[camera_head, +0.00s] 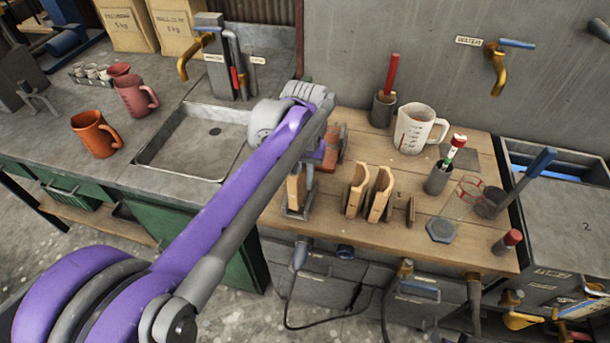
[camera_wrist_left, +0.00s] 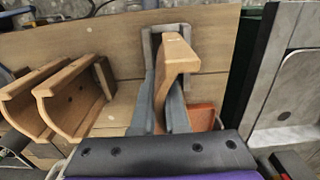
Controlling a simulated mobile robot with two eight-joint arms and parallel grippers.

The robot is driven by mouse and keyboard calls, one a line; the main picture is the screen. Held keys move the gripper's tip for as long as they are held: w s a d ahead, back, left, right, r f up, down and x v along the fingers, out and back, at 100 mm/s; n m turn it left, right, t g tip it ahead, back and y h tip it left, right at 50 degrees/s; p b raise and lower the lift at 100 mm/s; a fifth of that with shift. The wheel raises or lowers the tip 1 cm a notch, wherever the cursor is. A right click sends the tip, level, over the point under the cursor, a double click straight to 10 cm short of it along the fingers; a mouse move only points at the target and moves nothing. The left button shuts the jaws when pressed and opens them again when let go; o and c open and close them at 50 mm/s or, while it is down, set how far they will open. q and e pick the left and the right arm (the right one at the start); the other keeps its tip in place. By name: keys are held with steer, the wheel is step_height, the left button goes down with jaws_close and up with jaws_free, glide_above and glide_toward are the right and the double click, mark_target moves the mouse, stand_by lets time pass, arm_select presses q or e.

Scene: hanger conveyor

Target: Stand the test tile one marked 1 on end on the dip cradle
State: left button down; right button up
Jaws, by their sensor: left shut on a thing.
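My left gripper (camera_head: 305,183) is shut on a tan, bent tile (camera_head: 296,190), which it holds upright; the wrist view shows the tile (camera_wrist_left: 178,58) between the two grey fingers (camera_wrist_left: 163,105). No number can be read on it. A grey metal frame (camera_head: 293,213), which looks like the dip cradle, is at the tile's foot at the table's front left. In the wrist view the frame (camera_wrist_left: 148,45) shows behind and around the tile. I cannot tell whether the tile rests on it. My right gripper is not in view.
Two similar tan tiles (camera_head: 356,190) (camera_head: 380,194) stand to the right, beside a small wooden post (camera_head: 411,212). An orange-brown object (camera_head: 331,148) is close behind the gripper. A white jug (camera_head: 415,130) and dark holders stand farther back. The sink (camera_head: 190,145) is left.

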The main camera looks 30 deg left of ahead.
arm_select(q)
steer(key=shift+f, duration=0.7)
steer(key=c, duration=0.9)
jaws_free()
steer(key=shift+o, duration=0.2)
step_height(320, 180, up, 11)
steer(key=shift+f+p, duration=0.1)
steer(key=shift+p, duration=0.3)
steer(key=shift+s, duration=0.1)
